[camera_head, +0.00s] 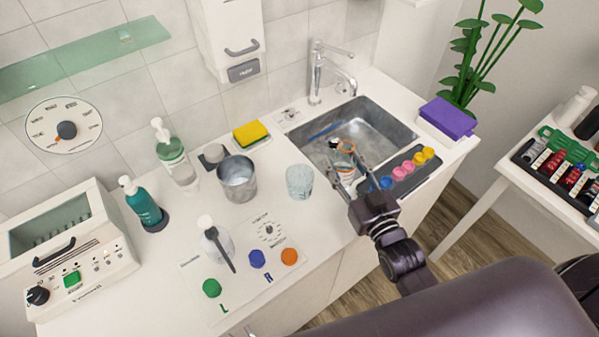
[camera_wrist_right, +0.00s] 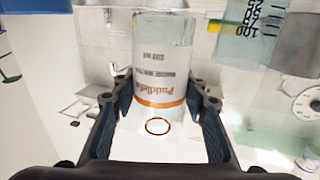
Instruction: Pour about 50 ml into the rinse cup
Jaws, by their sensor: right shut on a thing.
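A clear cup (camera_head: 299,182), which looks like the rinse cup, stands upright on the counter left of the sink. My right gripper (camera_head: 347,168) is shut on a bottle (camera_head: 345,163) over the sink's front-left side, to the right of the cup and apart from it. The bottle also shows in the right wrist view (camera_wrist_right: 163,70), clear, with a white label, orange band and upside-down printing, between my fingers (camera_wrist_right: 160,100). I cannot tell its liquid level. A clear piece with dark markings (camera_wrist_right: 238,38) shows at the wrist view's upper right. My left gripper is out of view.
A metal cup (camera_head: 238,180) stands left of the clear cup. The sink (camera_head: 385,128) has a faucet (camera_head: 316,75) behind it. A grey tray (camera_head: 412,178) with coloured pots lies at its front. A yellow sponge (camera_head: 251,133) and a teal pump bottle (camera_head: 143,207) stand further left.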

